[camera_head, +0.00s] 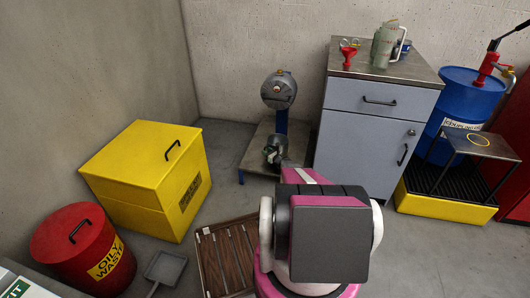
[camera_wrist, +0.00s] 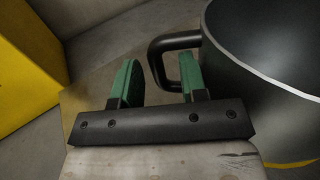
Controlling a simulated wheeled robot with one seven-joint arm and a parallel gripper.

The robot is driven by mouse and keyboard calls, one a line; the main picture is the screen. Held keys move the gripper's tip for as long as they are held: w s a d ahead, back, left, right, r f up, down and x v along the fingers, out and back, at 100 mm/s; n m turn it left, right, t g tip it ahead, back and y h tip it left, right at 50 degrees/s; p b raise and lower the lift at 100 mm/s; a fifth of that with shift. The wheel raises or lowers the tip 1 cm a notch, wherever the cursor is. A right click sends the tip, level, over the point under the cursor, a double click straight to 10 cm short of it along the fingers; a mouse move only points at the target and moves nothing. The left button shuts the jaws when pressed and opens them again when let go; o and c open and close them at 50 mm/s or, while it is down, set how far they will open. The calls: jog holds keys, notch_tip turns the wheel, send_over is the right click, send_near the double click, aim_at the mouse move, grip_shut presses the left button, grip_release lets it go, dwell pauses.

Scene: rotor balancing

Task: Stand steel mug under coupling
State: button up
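In the head view my gripper (camera_head: 269,154) is small and partly merged with the mug, and my arm hides the platform's front.
The platform (camera_head: 256,150) has open floor at its left. A grey cabinet (camera_head: 362,135) stands close at its right. A yellow bin (camera_head: 150,170), a red oily-waste can (camera_head: 85,250) and a wooden slatted panel (camera_head: 224,255) are to the left.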

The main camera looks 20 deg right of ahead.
jog(key=v, duration=0.9)
jog(key=shift+s, duration=0.25)
jog(key=shift+s+r, duration=0.2)
jog(key=shift+s, duration=0.05)
jog(key=s+a+r+n+g+y, duration=0.2)
jog(key=s+a+r+n+g, duration=0.45)
jog(key=a+r+n, duration=0.5)
jog(key=s+a+r+n+g+y, duration=0.1)
jog(key=s+a+r+n+g, duration=0.55)
jog(key=a, duration=0.85)
jog(key=s+a+r+n+g+h, duration=0.1)
jog(key=s+a+r+n+h, duration=0.1)
jog(key=s+r+n+h, duration=0.3)
jog(key=s+a+r+n+g+h, duration=0.2)
jog(key=s+r+n, duration=0.6)
jog(key=s, duration=1)
notch_tip(320, 180, up, 4)
jog(key=h, duration=0.2)
jog(key=shift+a+n+g+h, duration=0.3)
jog(key=shift+a+h, duration=0.1)
